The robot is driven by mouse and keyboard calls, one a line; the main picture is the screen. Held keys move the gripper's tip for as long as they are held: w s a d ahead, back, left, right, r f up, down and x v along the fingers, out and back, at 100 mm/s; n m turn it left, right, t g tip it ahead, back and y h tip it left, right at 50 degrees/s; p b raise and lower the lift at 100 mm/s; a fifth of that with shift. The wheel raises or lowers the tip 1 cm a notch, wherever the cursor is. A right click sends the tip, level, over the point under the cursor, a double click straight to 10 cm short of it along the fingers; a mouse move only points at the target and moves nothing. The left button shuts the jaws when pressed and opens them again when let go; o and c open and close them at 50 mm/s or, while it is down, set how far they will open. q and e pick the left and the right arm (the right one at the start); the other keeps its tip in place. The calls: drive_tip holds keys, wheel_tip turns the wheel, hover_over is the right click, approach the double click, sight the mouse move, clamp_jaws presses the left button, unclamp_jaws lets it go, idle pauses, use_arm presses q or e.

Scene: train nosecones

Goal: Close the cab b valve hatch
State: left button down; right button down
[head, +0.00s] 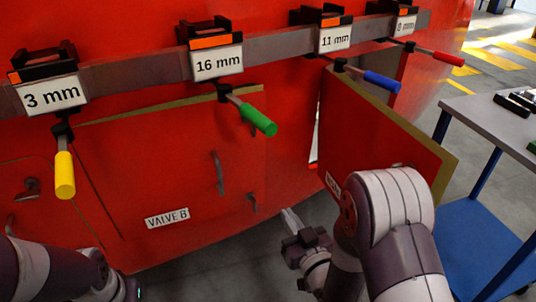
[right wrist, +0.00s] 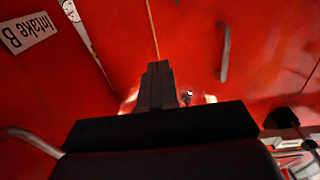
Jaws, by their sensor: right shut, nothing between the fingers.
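The VALVE B hatch (head: 140,175) is a red panel with a white label on the cab side in the head view. A gold edge shows along its top; it looks nearly flush, and I cannot tell whether it is fully shut. Its grey handle (head: 217,173) is right of its middle. My right gripper (head: 291,220) is shut and empty, to the right of and below this hatch. In the right wrist view its fingers (right wrist: 157,85) are together, pointing at red panels. My left arm shows at the lower left; its gripper is out of view.
Another red hatch (head: 375,125) stands swung open at the right, partly behind my right arm. An Intake B label (right wrist: 28,33) shows in the right wrist view. Coloured-handled tools, such as the green one (head: 258,120), hang above on a grey rail. A blue-shelved table (head: 480,235) stands at right.

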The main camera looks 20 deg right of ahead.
use_arm(q)
drive_tip(key=s, duration=0.1)
drive_tip(key=s+f+b, duration=0.1)
drive_tip(key=s+a, duration=0.1)
drive_tip(key=shift+s+f+g, duration=0.1)
drive_tip(key=shift+f+g, duration=0.15)
drive_tip(key=shift+g, duration=0.15)
use_arm(e)
drive_tip(key=t, duration=0.1)
approach(262, 166)
drive_tip(key=w, duration=0.4)
drive_tip(key=w+a, duration=0.1)
drive_tip(key=w, duration=0.1)
drive_tip(key=shift+w+r, duration=0.25)
drive_tip(key=shift+w, duration=0.1)
